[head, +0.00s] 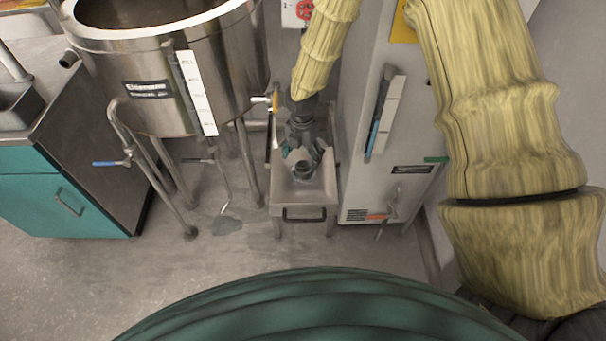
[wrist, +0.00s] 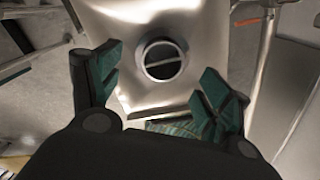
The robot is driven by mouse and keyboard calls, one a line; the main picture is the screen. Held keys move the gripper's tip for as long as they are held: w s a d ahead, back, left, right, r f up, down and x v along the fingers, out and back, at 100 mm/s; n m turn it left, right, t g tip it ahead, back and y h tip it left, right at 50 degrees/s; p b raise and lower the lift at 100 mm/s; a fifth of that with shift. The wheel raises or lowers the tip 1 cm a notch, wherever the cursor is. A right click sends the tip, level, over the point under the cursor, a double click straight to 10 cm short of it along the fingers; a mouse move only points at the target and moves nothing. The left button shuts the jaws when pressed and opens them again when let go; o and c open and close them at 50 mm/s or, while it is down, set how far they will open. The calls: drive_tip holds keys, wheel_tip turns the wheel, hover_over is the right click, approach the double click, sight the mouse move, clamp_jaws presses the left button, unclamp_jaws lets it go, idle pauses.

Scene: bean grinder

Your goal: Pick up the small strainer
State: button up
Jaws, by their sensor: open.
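A small round dark piece with a pale rim and a bar across it, which looks like the small strainer (wrist: 164,60), sits in a shiny metal basin (wrist: 205,20) in the wrist view. In the head view the strainer (head: 302,171) shows inside the metal basin (head: 318,198), just in front of my gripper. My gripper (head: 305,158) is over the basin, pointing down. In the wrist view my gripper (wrist: 162,68) is open, its teal fingers on either side of the strainer in the picture. No contact shows, and I cannot tell the exact height gap.
A large steel kettle (head: 150,85) on legs, with a tap, stands left of the basin. A pale cabinet (head: 360,180) stands close on the right. A teal counter (head: 60,195) is at far left. The floor (head: 160,280) in front is mostly clear.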

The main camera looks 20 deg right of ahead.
sight(303, 166)
drive_tip(key=shift+s+d+f, duration=0.1)
drive_tip(key=shift+f, duration=1.2)
drive_tip(key=shift+d+f, duration=0.1)
drive_tip(key=shift+f, duration=1.2)
drive_tip(key=c, duration=1.1)
